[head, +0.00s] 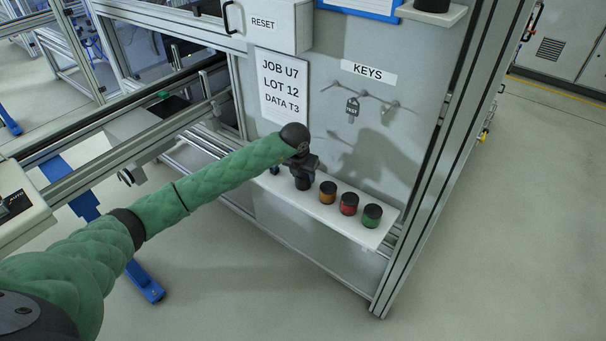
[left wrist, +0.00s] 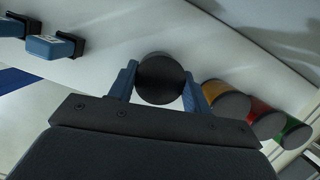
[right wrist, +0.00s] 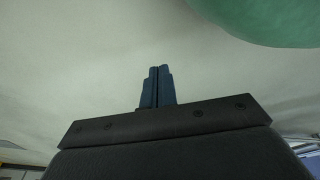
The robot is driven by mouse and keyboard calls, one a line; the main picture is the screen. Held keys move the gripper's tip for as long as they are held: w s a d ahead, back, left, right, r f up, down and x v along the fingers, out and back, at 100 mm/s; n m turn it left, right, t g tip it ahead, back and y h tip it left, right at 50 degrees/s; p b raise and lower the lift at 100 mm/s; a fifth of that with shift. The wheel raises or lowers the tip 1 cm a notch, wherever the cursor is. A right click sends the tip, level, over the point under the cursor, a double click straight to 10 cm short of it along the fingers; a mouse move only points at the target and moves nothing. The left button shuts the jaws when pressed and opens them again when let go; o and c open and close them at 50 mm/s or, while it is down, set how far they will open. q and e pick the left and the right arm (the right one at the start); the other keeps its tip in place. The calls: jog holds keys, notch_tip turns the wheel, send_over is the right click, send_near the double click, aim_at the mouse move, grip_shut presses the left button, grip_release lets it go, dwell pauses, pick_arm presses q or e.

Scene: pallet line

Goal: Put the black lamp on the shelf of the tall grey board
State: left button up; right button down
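The black lamp (head: 303,184) stands at the left of a row on the lower white shelf (head: 322,214) of the tall grey board (head: 412,75). Its base appears to rest on the shelf. My left gripper (head: 303,168) is over it, and in the left wrist view the two blue fingers close against either side of the lamp's round black top (left wrist: 161,79). Part of the lamp is hidden by the gripper in the head view. My right gripper (right wrist: 158,86) is shut and empty above plain floor; it does not show in the head view.
Orange (head: 328,193), red (head: 348,204) and green (head: 371,216) lamps with black tops stand right of the black one. Blue-and-black objects (left wrist: 50,47) are on its other side. Key hooks (head: 362,97) stick out above. A smaller shelf (head: 450,14) is higher up.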

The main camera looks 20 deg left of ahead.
pick_arm(q)
jog(key=o, duration=0.4)
pick_arm(e)
jog(key=shift+w+d+r, duration=0.1)
pick_arm(q)
jog(key=shift+r, duration=0.1)
jog(key=shift+r, duration=0.3)
jog(key=shift+s+r, duration=0.15)
jog(key=shift+r, duration=0.2)
jog(key=shift+s+r+b, duration=0.1)
jog(key=shift+r+b, duration=0.3)
jog(key=shift+b, duration=0.05)
jog(key=shift+b+v, duration=1.65)
jog(key=shift+v, duration=3.35)
pick_arm(e)
jog(key=w+a+r, duration=0.3)
jog(key=w+r, duration=0.1)
jog(key=r, duration=0.3)
jog(key=shift+a+r, duration=0.2)
jog(key=shift+a, duration=0.15)
